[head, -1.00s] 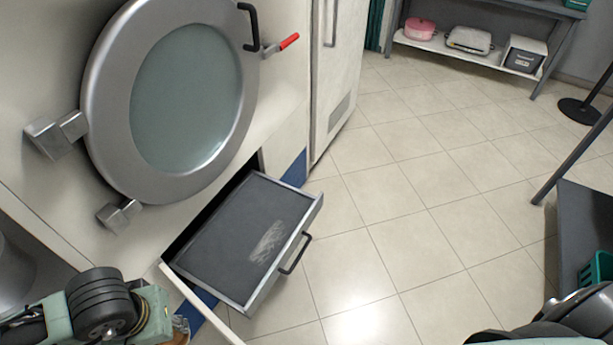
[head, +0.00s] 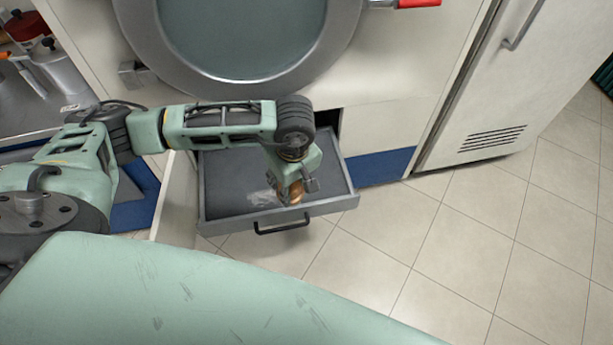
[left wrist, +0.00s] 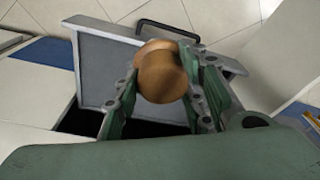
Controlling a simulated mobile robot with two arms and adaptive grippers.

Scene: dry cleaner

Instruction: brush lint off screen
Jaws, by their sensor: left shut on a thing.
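The lint screen (head: 225,178) is a dark grey panel in an open drawer below the round machine door. A pale lint patch (head: 258,198) lies on it near the front edge. My left gripper (head: 291,183) is over the right front part of the screen, pointing down. It is shut on a brown wooden brush (head: 296,192), whose rounded top shows between the fingers in the left wrist view (left wrist: 162,72). The bristles are hidden, and I cannot tell if they touch the screen. The lint is not visible in the wrist view. My right gripper is not in view.
The drawer's front has a black handle (head: 282,227). The round door (head: 250,75) is above, with a red lever (head: 418,3) to its right. An open white panel (head: 176,200) stands left of the drawer. A white cabinet (head: 500,90) stands right. Tiled floor is clear at right.

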